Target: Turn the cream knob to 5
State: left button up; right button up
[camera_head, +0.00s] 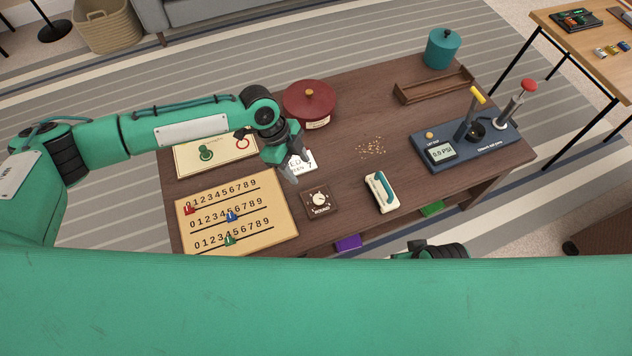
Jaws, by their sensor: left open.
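The cream knob (319,199) sits on a small dark brown square box (312,213) near the front of the brown table. Its dial marks and printing are too small to read. My left gripper (291,178) hangs above the table, just behind and to the left of the knob, pointing down. It is open, empty and apart from the knob. Dark parts of my right arm (440,250) show at the table's front edge; its fingers cannot be made out.
A board with number rows and coloured sliders (285,232) lies left of the box. A white card (303,164) is partly behind the gripper. A red lidded pot (309,104) and blue gauge device (470,146) stand farther off.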

aim_at(319, 198)
pick_arm(q)
jog(key=b+x, duration=0.1)
jog(key=x, duration=1.1)
jog(key=shift+s+d, duration=0.1)
jog(key=shift+d, duration=0.05)
jog(key=shift+s+d+f, duration=0.1)
jog(key=shift+d+f, duration=0.05)
jog(key=shift+f, duration=0.3)
pick_arm(e)
jog(key=r, duration=0.3)
jog(key=shift+s+d+r+t, duration=0.1)
jog(key=shift+s+r+t, duration=0.1)
jog(key=shift+s+t, duration=0.15)
pick_arm(q)
jog(key=c, duration=1)
